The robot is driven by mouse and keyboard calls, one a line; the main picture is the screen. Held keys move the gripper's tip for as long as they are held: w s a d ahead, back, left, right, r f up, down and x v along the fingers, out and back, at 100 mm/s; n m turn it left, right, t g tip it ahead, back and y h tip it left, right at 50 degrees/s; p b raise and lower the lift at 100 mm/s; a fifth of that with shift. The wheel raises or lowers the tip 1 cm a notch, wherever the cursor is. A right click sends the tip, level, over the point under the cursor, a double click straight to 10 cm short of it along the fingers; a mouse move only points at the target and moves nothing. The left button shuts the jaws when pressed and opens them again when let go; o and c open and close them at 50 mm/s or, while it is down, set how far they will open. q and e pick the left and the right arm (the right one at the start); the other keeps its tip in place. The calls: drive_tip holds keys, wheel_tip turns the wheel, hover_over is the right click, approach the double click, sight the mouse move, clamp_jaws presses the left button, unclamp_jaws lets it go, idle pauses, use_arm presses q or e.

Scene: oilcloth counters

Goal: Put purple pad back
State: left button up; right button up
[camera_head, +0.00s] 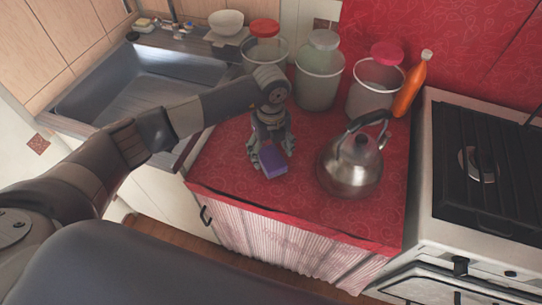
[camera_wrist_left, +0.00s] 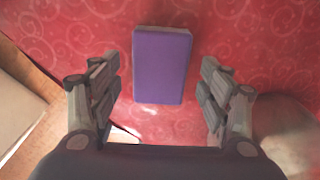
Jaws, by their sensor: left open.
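The purple pad (camera_head: 272,162) is a small rectangular block on the red patterned counter (camera_head: 226,168), left of the kettle. My left gripper (camera_head: 270,158) points down over it from above. In the left wrist view the purple pad (camera_wrist_left: 161,66) lies flat between and slightly ahead of the two fingers of my left gripper (camera_wrist_left: 160,90). The fingers are open, with a clear gap on each side of the pad, and they do not touch it. In the head view the gripper hides part of the pad. My right gripper is not in view.
A steel kettle (camera_head: 350,166) stands close to the right of the pad. Several lidded containers (camera_head: 318,82) and an orange bottle (camera_head: 411,86) stand behind. A sink (camera_head: 140,88) is at the left; a yellowish sponge (camera_head: 144,23) lies by its back edge. A stove (camera_head: 485,160) is at the right.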

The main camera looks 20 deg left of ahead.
sight(271, 157)
use_arm(q)
wheel_tip(271, 157, up, 10)
drive_tip(key=b, duration=0.1)
drive_tip(key=shift+f, duration=0.25)
idle(0.4)
